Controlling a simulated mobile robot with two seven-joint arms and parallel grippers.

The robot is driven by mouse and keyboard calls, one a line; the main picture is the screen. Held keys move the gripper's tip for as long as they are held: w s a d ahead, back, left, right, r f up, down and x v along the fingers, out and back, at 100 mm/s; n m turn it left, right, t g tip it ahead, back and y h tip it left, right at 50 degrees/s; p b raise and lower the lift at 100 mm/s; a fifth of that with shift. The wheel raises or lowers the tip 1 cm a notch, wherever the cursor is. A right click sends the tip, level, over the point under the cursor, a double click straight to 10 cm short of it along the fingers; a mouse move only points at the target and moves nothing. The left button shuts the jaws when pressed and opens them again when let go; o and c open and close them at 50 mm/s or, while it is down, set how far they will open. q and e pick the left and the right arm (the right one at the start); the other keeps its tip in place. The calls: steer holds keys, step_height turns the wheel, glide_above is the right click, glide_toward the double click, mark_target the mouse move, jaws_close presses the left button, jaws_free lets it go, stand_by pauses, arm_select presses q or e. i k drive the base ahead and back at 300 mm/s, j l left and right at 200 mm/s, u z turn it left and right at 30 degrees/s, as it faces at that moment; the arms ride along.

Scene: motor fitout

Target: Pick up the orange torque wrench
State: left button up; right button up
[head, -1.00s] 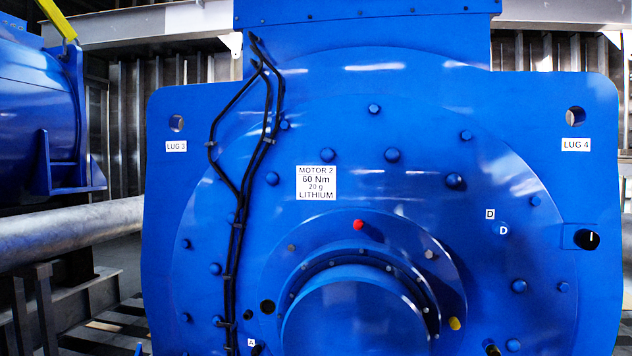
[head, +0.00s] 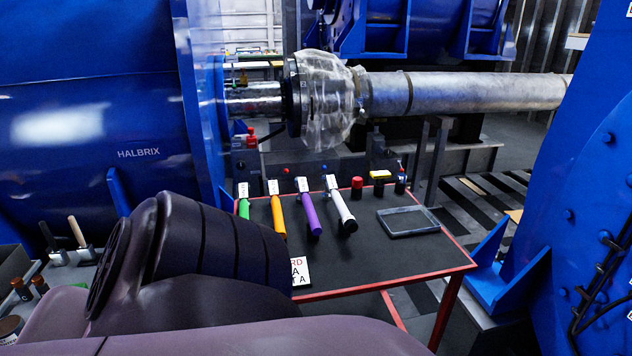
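The orange torque wrench (head: 278,217) lies on the dark top of a red-edged table (head: 385,271), between a green wrench (head: 243,207) and a purple one (head: 308,213). A white tag sits at its far end. Its near end runs close to my dark arm, which fills the lower left and may hide part of it. Neither of my grippers shows in the head view.
A white-handled wrench (head: 341,206) and a shallow grey tray (head: 408,221) are also on the table. Red and yellow-topped items stand along its back edge. A large blue motor (head: 600,220) stands at the right. Two hammers (head: 78,238) stand at the far left.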

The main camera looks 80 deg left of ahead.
mark_target(271, 184)
steer(key=u, duration=2.7)
